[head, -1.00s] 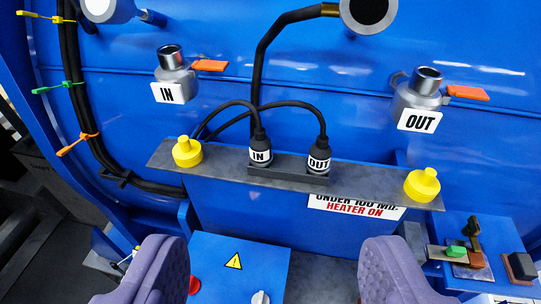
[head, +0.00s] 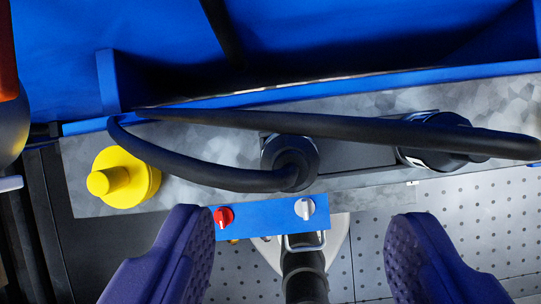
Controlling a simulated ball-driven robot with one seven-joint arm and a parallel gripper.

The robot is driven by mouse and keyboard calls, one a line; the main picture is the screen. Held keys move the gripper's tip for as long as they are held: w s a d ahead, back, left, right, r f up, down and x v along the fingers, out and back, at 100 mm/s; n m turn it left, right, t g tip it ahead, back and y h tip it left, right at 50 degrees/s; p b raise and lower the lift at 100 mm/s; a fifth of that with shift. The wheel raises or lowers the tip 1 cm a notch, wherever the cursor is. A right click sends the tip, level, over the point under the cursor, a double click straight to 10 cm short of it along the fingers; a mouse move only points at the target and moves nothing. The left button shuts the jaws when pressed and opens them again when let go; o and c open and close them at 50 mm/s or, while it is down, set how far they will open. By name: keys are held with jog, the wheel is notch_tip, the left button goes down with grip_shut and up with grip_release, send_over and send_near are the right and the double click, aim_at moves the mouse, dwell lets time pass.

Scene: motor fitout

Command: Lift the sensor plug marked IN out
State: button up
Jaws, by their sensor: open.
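The IN sensor plug (head: 290,160) is black and stands in the dark holder (head: 355,157) on the grey shelf, seen from above with its cable curving away to the left. Its label is hidden now; I know it by its left position. The OUT plug (head: 445,140) sits to its right in the same holder, partly behind a cable. My gripper (head: 302,225) is open and empty. Its two purple padded fingers are spread wide, one lower left and one lower right of the IN plug, which shows beyond the gap between them. They do not appear to touch it.
A yellow cap (head: 125,180) stands on the left of the grey shelf (head: 225,145). Black cables (head: 380,130) cross above the plugs. A blue box with a red knob (head: 223,216) and a white knob (head: 305,208) lies below. The blue wall (head: 380,35) rises behind.

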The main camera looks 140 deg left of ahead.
aim_at(290, 189)
jog(key=b+x, duration=0.1)
jog(key=x, duration=0.1)
jog(key=b+x, duration=0.1)
jog(key=x, duration=0.2)
jog(key=b+x, duration=0.1)
jog(key=x, duration=0.1)
jog(key=shift+s+a+f, duration=0.15)
jog(key=shift+a+f, duration=0.05)
jog(key=shift+f, duration=0.25)
jog(key=shift+r, duration=0.1)
jog(key=c, duration=1.1)
jog(key=shift+c, duration=0.2)
jog(key=shift+r, duration=0.15)
